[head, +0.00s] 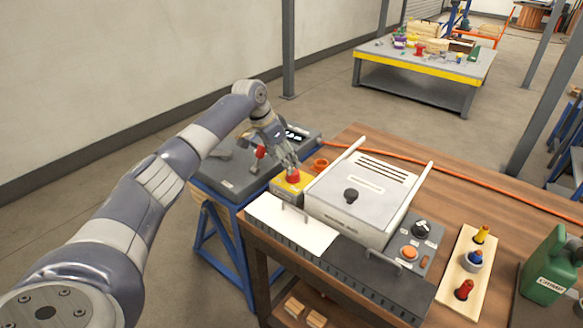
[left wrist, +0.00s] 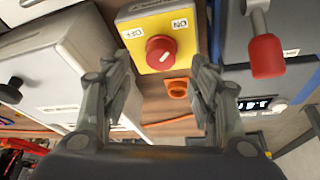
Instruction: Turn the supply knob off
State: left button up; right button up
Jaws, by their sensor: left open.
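The supply knob (head: 293,176) is red and sits on a yellow box (head: 280,187) at the table's left edge. In the left wrist view the knob (left wrist: 160,52) shows between the labels OFF and ON on the yellow face. A small pale mark shows on the knob; I cannot tell its exact direction. My left gripper (head: 287,162) is just above the knob, pointing down at it. In the left wrist view its fingers (left wrist: 160,68) are spread on either side of the knob's line, with nothing between them. My right gripper is in neither view.
A white lidded case (head: 365,187) stands right of the yellow box. A small orange part (head: 320,163) is behind the box. A blue stand with a red-handled lever (head: 260,152) is to the left. A board with colored pegs (head: 452,280) and a green jug (head: 548,275) are at right.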

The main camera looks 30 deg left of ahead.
aim_at(293, 175)
pick_arm(q)
jog(key=x, duration=0.3)
jog(key=shift+w+d+f, duration=0.1)
jog(key=shift+w+f, duration=0.1)
jog(key=shift+x, duration=1.05)
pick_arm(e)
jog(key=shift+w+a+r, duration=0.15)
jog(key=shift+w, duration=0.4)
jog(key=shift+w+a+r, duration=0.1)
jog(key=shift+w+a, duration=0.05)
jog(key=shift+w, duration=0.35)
